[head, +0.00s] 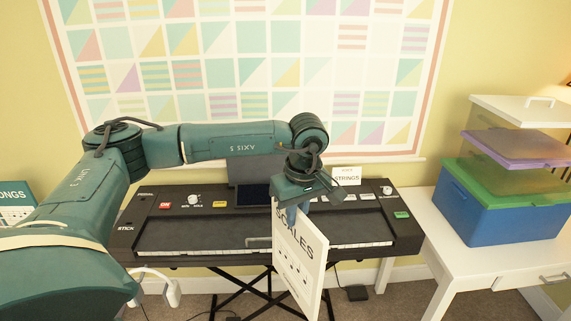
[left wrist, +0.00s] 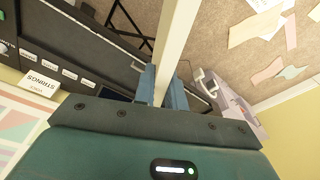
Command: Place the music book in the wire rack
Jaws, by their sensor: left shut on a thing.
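The music book (head: 300,255), a white board-like book with "SCALES" and note marks on its cover, hangs tilted in front of the keyboard's right half. My left gripper (head: 291,210) is shut on its upper edge. In the left wrist view the book (left wrist: 176,45) shows edge-on as a pale strip between the blue fingers of my left gripper (left wrist: 164,82). The book's lower end reaches below the keyboard's front edge. I cannot make out a wire rack in either view. My right gripper is not in view.
The black keyboard (head: 180,232) stands on a crossed stand behind the book. A "STRINGS" card (head: 346,176) stands on it. A white table (head: 475,262) at right bears a blue box (head: 505,218) with lids above. A "SONGS" book (head: 14,200) is at far left. White headphones-like item (head: 172,292) hangs below.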

